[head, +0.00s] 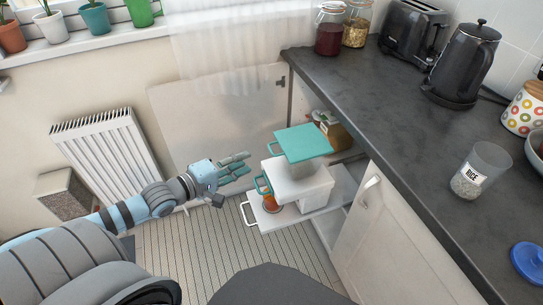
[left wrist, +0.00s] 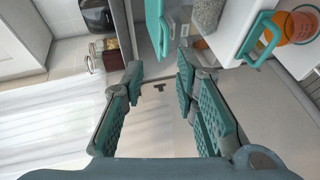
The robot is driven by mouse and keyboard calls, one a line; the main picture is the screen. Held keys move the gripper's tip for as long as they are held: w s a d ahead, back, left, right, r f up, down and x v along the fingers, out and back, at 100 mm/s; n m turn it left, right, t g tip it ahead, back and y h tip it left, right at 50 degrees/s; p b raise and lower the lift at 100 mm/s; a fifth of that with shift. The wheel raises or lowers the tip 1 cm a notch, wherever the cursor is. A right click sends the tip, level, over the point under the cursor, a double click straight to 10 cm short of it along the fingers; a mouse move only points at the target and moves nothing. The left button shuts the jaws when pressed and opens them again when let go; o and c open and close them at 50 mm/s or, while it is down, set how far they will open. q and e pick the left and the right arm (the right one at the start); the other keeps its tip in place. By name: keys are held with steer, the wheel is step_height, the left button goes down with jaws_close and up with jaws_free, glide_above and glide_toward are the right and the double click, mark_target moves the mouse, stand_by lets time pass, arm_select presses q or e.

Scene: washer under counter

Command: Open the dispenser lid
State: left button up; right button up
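The teal lid (head: 302,143) with a handle on its left side lies flat at the top of the dispenser. A grainy grey part shows just under it, above the white dispenser body (head: 312,186). A second teal handle (head: 263,185) is on the dispenser's left side and also shows in the left wrist view (left wrist: 258,40). The lid shows edge-on at the top of the left wrist view (left wrist: 157,22). My left gripper (head: 240,167) is open and empty, left of the lid and apart from it. My right gripper is not in view.
A white pull-out shelf (head: 250,214) sticks out below, with an orange jar (head: 270,204). A cabinet door (head: 205,120) stands open behind. The counter (head: 390,110) on the right bears a rice container (head: 472,182), a blue lid (head: 527,262), a kettle (head: 463,62) and jars.

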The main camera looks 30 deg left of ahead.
mark_target(271, 150)
arm_select(q)
steer(key=b+x, duration=0.3)
steer(key=x, duration=0.1)
steer(key=b+x, duration=0.2)
steer(key=x, duration=0.2)
steer(key=b+x, duration=0.3)
steer(key=x, duration=0.1)
steer(key=shift+f+b, duration=0.35)
steer(key=shift+f, duration=0.05)
steer(key=shift+w+d+r, duration=0.1)
steer(key=shift+d, duration=0.1)
steer(key=shift+a, duration=0.3)
jaws_close()
